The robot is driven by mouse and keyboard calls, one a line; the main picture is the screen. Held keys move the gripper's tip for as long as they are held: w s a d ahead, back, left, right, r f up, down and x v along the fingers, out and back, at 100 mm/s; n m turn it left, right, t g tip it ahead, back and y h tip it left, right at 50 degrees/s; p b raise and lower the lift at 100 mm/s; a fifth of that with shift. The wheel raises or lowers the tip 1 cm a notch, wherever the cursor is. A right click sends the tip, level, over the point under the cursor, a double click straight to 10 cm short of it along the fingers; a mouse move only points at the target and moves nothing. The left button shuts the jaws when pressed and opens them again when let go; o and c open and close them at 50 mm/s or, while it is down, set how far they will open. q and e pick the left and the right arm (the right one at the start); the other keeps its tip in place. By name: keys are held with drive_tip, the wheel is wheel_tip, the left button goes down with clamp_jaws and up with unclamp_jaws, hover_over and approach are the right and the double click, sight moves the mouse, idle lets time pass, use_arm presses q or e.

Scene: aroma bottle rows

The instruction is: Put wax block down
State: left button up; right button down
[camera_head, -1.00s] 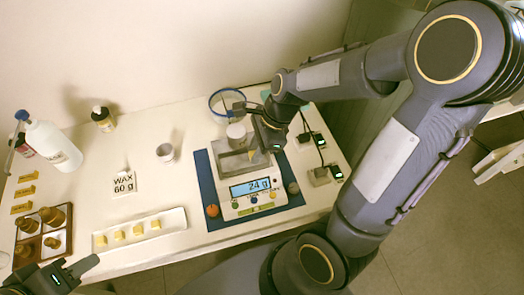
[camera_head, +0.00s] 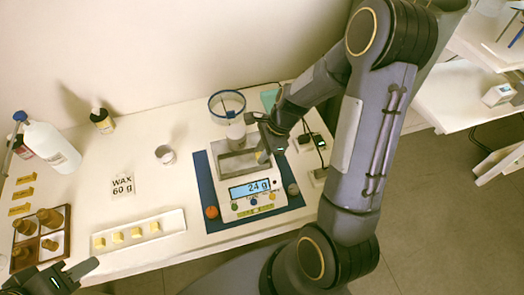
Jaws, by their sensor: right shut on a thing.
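My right gripper (camera_head: 259,151) is over the right side of the digital scale's pan, shut on a small yellow wax block (camera_head: 259,156) that is mostly hidden by the fingers. I cannot tell if the block touches the pan. The scale (camera_head: 252,204) reads 24 g, and a pale cup (camera_head: 236,136) stands at the back of its pan. More yellow wax blocks (camera_head: 118,237) lie in a row on a white tray (camera_head: 170,225). A card (camera_head: 122,186) reads "WAX 60 g". My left gripper (camera_head: 78,266) is at the bottom left corner, open and empty, partly cut off.
A clear ring-rimmed vessel (camera_head: 227,104) stands behind the scale. A small white cup (camera_head: 165,155), a white bottle (camera_head: 52,148) and a dark bottle (camera_head: 102,121) stand left. A wooden box (camera_head: 43,236) holds brown bottles.

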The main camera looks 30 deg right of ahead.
drive_tip(key=shift+f, duration=0.1)
drive_tip(key=shift+f, duration=0.15)
drive_tip(key=c, duration=1.5)
unclamp_jaws()
drive_tip(key=shift+c, duration=0.2)
drive_tip(key=shift+r, duration=0.4)
drive_tip(key=v, duration=1.1)
drive_tip(key=s+a+r+n+t, duration=0.2)
drive_tip(key=s+a+r+n, duration=0.2)
drive_tip(key=s+n, duration=0.3)
drive_tip(key=s+a+r+n+t, duration=0.2)
drive_tip(key=s+a+r+n, duration=0.2)
drive_tip(key=s+n, duration=0.4)
drive_tip(key=n, duration=0.4)
drive_tip(key=shift+s+a+r+h+p, duration=0.3)
drive_tip(key=shift+s+a+r+p, duration=0.05)
drive_tip(key=shift+a+r+p, duration=0.05)
